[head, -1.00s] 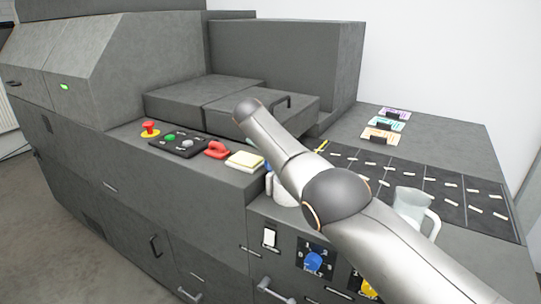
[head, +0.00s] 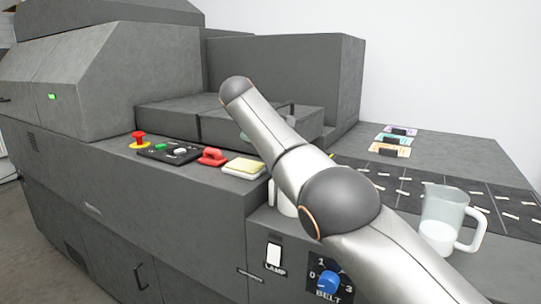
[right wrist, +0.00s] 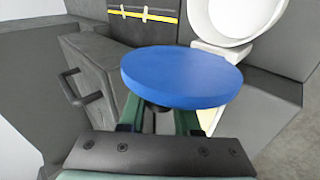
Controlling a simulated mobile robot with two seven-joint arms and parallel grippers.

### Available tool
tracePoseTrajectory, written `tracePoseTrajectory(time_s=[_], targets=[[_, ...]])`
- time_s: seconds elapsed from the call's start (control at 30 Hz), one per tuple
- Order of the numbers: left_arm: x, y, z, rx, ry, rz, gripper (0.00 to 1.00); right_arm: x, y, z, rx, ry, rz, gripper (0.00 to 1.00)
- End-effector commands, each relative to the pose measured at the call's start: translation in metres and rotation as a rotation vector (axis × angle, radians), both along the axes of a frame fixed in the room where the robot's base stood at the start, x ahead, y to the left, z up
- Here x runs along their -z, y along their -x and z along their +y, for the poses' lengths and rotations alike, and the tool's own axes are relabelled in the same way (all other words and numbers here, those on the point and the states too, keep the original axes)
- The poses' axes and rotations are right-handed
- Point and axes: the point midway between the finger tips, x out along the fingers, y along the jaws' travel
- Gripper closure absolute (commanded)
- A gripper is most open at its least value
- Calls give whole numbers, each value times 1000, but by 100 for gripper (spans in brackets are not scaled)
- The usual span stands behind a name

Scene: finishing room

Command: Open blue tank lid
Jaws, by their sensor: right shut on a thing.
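The blue lid (right wrist: 182,76), a flat round disc, fills the middle of the right wrist view. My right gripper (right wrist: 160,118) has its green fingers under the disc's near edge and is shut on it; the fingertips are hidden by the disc. Behind it, at the top right, is a white round tank (right wrist: 238,22) with a raised rim, its mouth uncovered in the part that shows. In the head view my right arm crosses the middle and hides most of the gripper and lid. My left gripper is in neither view.
A grey box with a black handle (right wrist: 72,88) stands close left of the lid.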

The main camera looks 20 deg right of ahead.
Motion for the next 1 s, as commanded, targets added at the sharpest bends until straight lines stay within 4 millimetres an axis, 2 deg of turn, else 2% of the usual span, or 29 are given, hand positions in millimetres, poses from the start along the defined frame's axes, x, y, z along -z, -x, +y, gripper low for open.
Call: tracePoseTrajectory(time_s=[0.4,0.43,0.67,1.0], targets=[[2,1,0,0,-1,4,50,-4,2,-3,5,8,-1,100],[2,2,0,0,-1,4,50,-4,2,-3,5,8,-1,68],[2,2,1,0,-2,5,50,-2,1,-2,4,4,1,42],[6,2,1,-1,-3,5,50,-3,3,2,2,3,1,40]])
